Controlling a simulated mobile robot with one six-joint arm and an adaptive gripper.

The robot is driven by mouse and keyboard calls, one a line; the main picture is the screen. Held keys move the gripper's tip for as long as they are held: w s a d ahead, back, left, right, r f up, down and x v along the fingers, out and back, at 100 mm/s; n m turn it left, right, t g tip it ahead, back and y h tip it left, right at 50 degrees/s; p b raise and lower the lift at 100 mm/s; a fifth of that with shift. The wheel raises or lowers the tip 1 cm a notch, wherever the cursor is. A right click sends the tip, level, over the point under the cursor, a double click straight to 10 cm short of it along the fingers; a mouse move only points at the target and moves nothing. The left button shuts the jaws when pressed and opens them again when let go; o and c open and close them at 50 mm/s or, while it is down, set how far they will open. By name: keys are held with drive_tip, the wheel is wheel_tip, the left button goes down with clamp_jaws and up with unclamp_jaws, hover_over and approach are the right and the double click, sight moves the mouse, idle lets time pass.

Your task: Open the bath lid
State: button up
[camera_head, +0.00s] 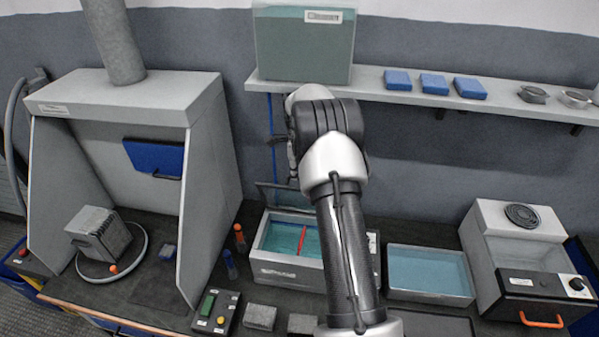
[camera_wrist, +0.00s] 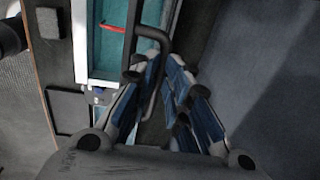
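The bath (camera_head: 272,277) is a pale box on the bench with teal liquid and a red bar (camera_head: 302,240) inside. Its dark-framed lid (camera_head: 283,196) stands raised at the back edge, partly hidden by my arm. In the wrist view the bath (camera_wrist: 83,45) shows teal, and the lid's dark edge (camera_wrist: 131,38) crosses beside it. A bent grey handle (camera_wrist: 153,33) joins that edge and runs down between my fingers. My gripper (camera_wrist: 161,78) has its blue-padded fingers apart, with a gap beside the handle.
An open tray of blue liquid (camera_head: 430,298) and a grey unit with an orange handle (camera_head: 515,255) stand right of the bath. A fume hood (camera_head: 130,95) is on the left. A shelf (camera_head: 375,92) with a teal tank (camera_head: 303,45) runs above. A control box (camera_head: 214,311) is in front.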

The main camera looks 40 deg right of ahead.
drive_tip(key=shift+o, duration=1.2)
drive_tip(key=shift+s+f, duration=0.2)
drive_tip(key=shift+f, duration=1)
drive_tip(key=shift+o, duration=0.2)
drive_tip(key=shift+w+d, duration=0.1)
drive_tip(key=shift+w, duration=0.1)
drive_tip(key=shift+s+r, duration=0.1)
drive_tip(key=shift+r, duration=0.1)
drive_tip(key=shift+r, duration=0.2)
wheel_tip(320, 180, up, 12)
drive_tip(key=shift+s+a+f, duration=0.15)
drive_tip(key=shift+a, duration=0.2)
